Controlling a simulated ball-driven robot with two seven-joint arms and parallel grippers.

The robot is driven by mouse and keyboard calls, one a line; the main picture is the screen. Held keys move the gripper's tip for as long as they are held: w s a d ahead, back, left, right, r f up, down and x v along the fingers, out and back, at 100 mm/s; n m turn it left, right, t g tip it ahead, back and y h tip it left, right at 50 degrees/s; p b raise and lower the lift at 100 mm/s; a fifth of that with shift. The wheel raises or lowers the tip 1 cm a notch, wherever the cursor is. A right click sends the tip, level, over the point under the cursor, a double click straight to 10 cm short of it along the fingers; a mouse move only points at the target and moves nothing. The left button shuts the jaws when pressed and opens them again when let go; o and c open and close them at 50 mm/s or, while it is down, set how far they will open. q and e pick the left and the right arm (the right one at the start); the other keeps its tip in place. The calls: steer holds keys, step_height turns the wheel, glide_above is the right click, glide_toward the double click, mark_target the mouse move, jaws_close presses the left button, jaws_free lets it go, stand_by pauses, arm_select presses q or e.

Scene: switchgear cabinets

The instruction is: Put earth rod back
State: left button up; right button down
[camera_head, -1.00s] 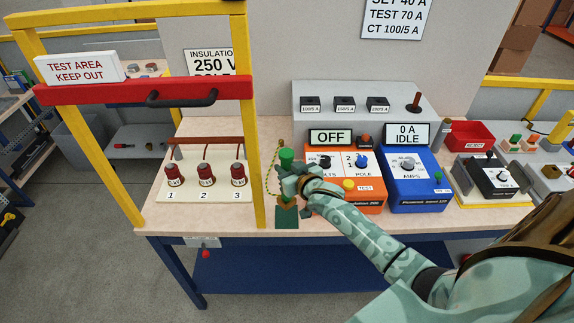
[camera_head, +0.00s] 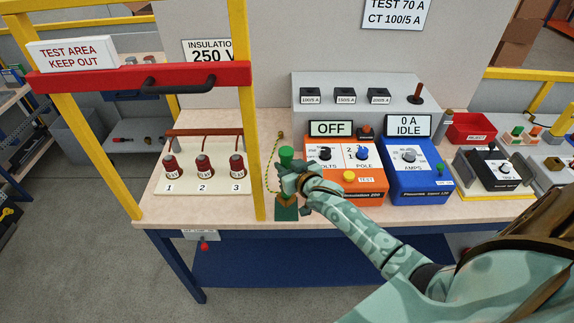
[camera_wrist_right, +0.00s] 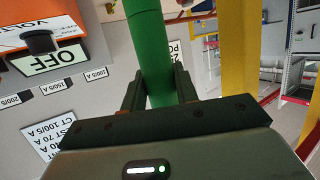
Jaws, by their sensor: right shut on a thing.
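The earth rod is a green rod; its green top (camera_head: 286,154) shows above my right gripper (camera_head: 289,178) in the head view. In the right wrist view the green rod (camera_wrist_right: 150,45) stands between the two dark fingers of my right gripper (camera_wrist_right: 160,88), which is shut on it. A green stand (camera_head: 286,213) is on the bench directly below the gripper. A thin yellow-green lead (camera_head: 268,172) hangs beside the rod. The gripper hides where the rod's lower end meets the stand. My left gripper is not in view.
A yellow frame post (camera_head: 250,150) stands close left of the rod. An orange tester (camera_head: 345,185) and a blue tester (camera_head: 415,185) stand to the right. Several red-capped terminals (camera_head: 204,167) sit on a white board at left. A red bar (camera_head: 140,77) crosses the frame.

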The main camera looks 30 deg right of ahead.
steer(key=shift+r, duration=0.1)
steer(key=shift+f+b, duration=1.35)
steer(key=shift+f, duration=0.85)
steer(key=c, duration=1)
jaws_free()
steer(key=shift+s+f, duration=0.1)
steer(key=d+p+v, duration=0.1)
steer(key=v, duration=1.5)
steer(key=shift+a+p, duration=0.3)
steer(key=shift+a, duration=0.25)
